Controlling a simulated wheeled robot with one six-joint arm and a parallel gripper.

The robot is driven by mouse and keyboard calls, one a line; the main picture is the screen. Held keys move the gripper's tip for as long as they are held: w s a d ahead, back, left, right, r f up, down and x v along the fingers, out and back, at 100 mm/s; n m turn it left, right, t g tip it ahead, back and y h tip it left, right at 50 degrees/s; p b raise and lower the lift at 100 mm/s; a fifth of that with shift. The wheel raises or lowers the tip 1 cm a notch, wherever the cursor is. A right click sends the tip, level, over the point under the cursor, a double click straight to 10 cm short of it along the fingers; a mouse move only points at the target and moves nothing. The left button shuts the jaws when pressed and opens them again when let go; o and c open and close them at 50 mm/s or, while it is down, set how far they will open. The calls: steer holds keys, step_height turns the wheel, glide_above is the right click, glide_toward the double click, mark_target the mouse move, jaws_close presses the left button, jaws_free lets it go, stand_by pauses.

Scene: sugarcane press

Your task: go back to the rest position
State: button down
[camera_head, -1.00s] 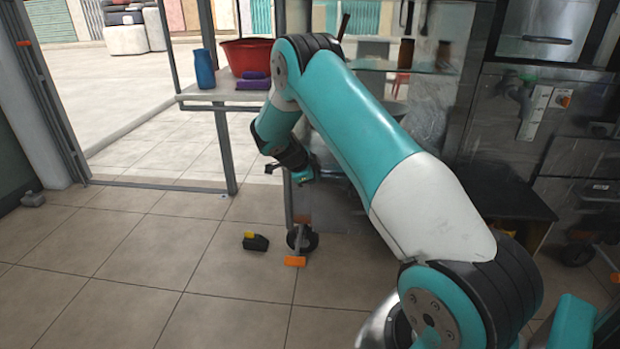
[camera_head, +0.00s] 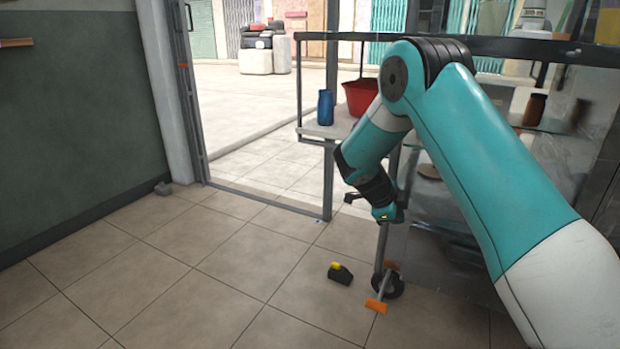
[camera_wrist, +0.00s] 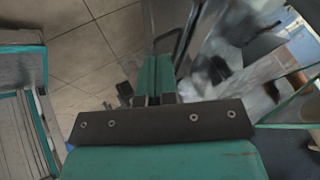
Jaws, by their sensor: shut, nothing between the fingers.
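My gripper (camera_wrist: 155,78) shows in the wrist view with its two teal fingers together and nothing between them. In the head view my gripper (camera_head: 388,214) hangs low at the end of my bent teal and white arm, beside the metal and glass stand. It is apart from the floor.
A shelf (camera_head: 322,131) carries a blue bottle (camera_head: 325,107) and a red basin (camera_head: 360,96). A black block with a yellow top (camera_head: 340,273) lies on the floor near a caster wheel (camera_head: 388,284). Open tiled floor lies at left, up to a dark green wall (camera_head: 75,120).

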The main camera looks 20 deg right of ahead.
steer(key=s+a+r+n+t+y, duration=0.1)
steer(key=s+a+r+n+y, duration=0.35)
steer(key=a+r+n, duration=0.4)
steer(key=s+a+r+n+t+y, duration=0.1)
steer(key=s+a+r+n+y, duration=0.35)
steer(key=a+n, duration=0.65)
steer(key=s+a+r+n+g+y+p, duration=0.1)
steer(key=s+a+r+n, duration=0.3)
steer(key=s, duration=0.3)
steer(key=s+a+r+n+y+p, duration=0.1)
steer(key=s+a+n, duration=0.4)
steer(key=s+n, duration=0.15)
steer(key=s+a+r+n+g+y+p, duration=0.1)
steer(key=s+a+r+n, duration=0.25)
steer(key=s, duration=0.45)
step_height(320, 180, up, 36)
steer(key=p, duration=3.6)
steer(key=shift+w+r, duration=0.15)
steer(key=shift+w, duration=0.1)
steer(key=shift+a, duration=0.1)
